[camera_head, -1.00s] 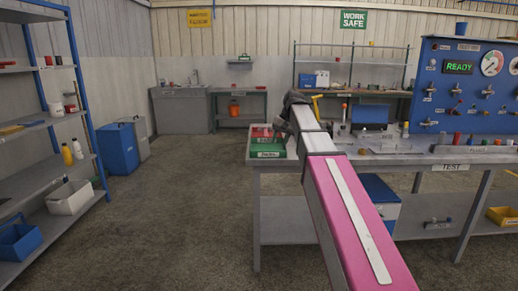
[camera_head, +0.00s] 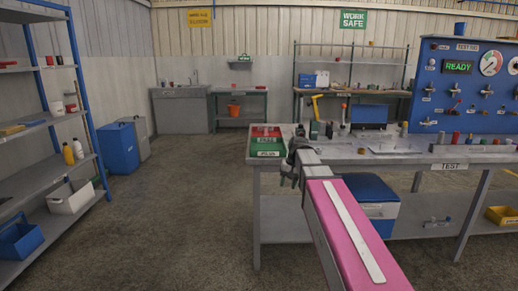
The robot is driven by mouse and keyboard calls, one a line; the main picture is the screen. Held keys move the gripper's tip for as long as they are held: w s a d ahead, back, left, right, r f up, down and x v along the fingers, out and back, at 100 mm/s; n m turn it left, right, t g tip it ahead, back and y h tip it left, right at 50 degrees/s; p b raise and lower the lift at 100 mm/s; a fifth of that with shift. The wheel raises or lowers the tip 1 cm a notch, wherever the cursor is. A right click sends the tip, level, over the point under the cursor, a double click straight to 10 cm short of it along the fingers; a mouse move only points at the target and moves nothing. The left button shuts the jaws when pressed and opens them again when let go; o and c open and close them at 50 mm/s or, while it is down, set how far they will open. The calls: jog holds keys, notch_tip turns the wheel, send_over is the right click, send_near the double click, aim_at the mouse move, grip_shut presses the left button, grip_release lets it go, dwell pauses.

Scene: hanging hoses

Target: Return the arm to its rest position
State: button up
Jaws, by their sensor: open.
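My arm (camera_head: 343,228), pink with a white strip and grey links, reaches from the bottom right toward the left end of the test bench. My gripper (camera_head: 289,178) is at its far end, dark and small, in front of the bench's left part and just right of the green and red trays. It looks open, and I see nothing held in it. The wrist partly hides the bench edge.
The grey test bench (camera_head: 408,158) carries a red tray (camera_head: 266,132), a green tray (camera_head: 265,149) and several small fittings. A blue panel (camera_head: 468,85) reading READY stands at its right. A shelf rack (camera_head: 35,130) is at the left. Open floor (camera_head: 165,215) lies between.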

jog(key=s+d+f+h, duration=0.1)
jog(key=s+d+f, duration=0.2)
jog(key=s+f, duration=0.6)
jog(key=s+d+f+h, duration=0.1)
jog(key=s+d+f, duration=0.2)
jog(key=s+f, duration=0.6)
notch_tip(320, 180, down, 4)
jog(key=shift+d+r, duration=0.1)
jog(key=shift+d, duration=0.1)
